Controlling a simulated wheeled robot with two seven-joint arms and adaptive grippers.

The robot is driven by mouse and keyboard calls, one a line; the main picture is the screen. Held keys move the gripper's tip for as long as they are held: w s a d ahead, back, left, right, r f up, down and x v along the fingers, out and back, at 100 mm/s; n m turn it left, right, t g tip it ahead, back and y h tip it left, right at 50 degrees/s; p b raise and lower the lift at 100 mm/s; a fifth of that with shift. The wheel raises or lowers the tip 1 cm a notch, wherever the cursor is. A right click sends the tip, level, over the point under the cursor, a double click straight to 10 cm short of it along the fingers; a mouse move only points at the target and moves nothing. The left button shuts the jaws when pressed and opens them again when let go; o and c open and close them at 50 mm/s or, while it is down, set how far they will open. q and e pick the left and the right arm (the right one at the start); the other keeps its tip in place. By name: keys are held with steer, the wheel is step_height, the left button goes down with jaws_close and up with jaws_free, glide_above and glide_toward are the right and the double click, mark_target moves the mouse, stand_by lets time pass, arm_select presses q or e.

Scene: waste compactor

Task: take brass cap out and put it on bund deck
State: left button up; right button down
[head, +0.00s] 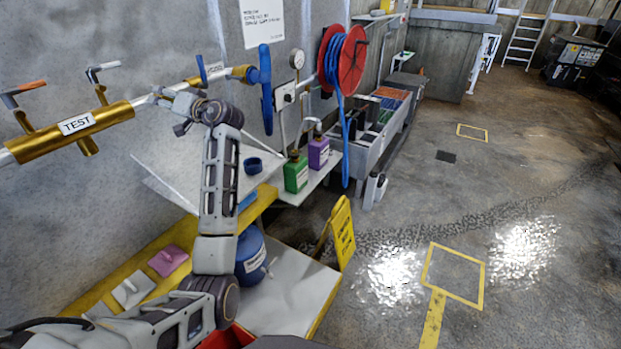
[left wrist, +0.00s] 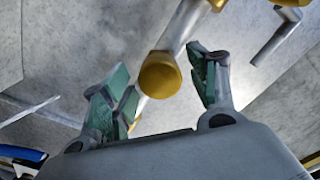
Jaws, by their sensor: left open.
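The brass cap (left wrist: 160,76) sits on the end of a pale pipe stub in the left wrist view. My left gripper (left wrist: 163,90) is open, its two green-padded fingers on either side of the cap with gaps between. In the head view, my left gripper (head: 176,104) is up at the wall pipe, right of the brass TEST valve (head: 70,124); I cannot make out the cap there. A grey deck with a yellow edge (head: 308,292), probably the bund deck, lies low at the front, with a blue drum on it. My right gripper is not in view.
Green (head: 296,174) and purple (head: 318,153) jugs stand on a shelf. A yellow floor sign (head: 342,232) stands at the deck's right. The deck's middle looks clear.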

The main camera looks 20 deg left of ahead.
arm_select(q)
steer(key=shift+m+p, duration=1.7)
steer(key=shift+p, duration=0.7)
steer(key=c, duration=1.1)
steer(key=shift+n+b, duration=1.8)
steer(key=shift+b, duration=1.2)
steer(key=shift+n+b, duration=0.8)
steer(key=shift+b, duration=0.3)
steer(key=shift+n+b, duration=2.5)
steer(key=shift+b, duration=0.95)
